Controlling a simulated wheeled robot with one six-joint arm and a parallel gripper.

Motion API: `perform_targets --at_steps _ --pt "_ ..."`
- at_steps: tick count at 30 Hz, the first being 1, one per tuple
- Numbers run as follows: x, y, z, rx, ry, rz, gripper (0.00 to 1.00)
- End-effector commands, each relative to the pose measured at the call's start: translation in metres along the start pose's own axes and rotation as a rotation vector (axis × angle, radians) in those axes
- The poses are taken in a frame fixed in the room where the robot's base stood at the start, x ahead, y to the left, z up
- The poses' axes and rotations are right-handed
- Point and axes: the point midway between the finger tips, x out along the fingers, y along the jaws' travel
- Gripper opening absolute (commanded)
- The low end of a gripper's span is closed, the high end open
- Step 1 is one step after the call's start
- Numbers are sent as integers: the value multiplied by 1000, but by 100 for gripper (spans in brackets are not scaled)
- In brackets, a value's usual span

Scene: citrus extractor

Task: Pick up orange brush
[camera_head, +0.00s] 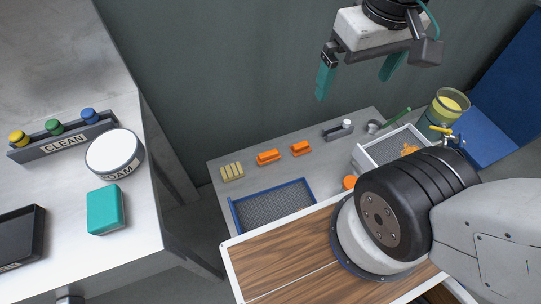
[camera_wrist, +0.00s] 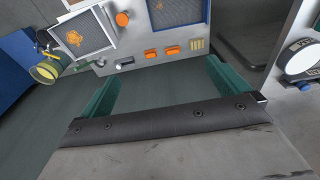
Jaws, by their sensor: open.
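Two small orange block-like items lie side by side on the grey table: a left one (camera_head: 268,157) and a right one (camera_head: 300,148). Both also show in the wrist view, at the top centre, one (camera_wrist: 172,50) beside the other (camera_wrist: 151,54). Either could be the orange brush; bristles are too small to make out. My gripper (camera_head: 358,75) has two teal fingers, spread wide with nothing between them. It is raised well above the table, apart from both orange items. The fingers also show in the wrist view (camera_wrist: 160,85).
A yellow slatted piece (camera_head: 232,171) lies left of the orange items. A blue-rimmed tray (camera_head: 232,215) is in front. A white-walled tray (camera_head: 368,160) and a yellow-filled container (camera_head: 449,104) are at right. A CLEAN rack (camera_head: 64,143) and FOAM tub (camera_head: 114,153) stand on the left counter.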

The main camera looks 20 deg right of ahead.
Motion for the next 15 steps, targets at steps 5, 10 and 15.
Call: perform_targets --at_steps 5,10,15 --pt "0 0 0 0 0 0 100" --pt "11 -1 -3 -5 -59 0 100" --pt "38 -4 -17 -13 -210 0 100"
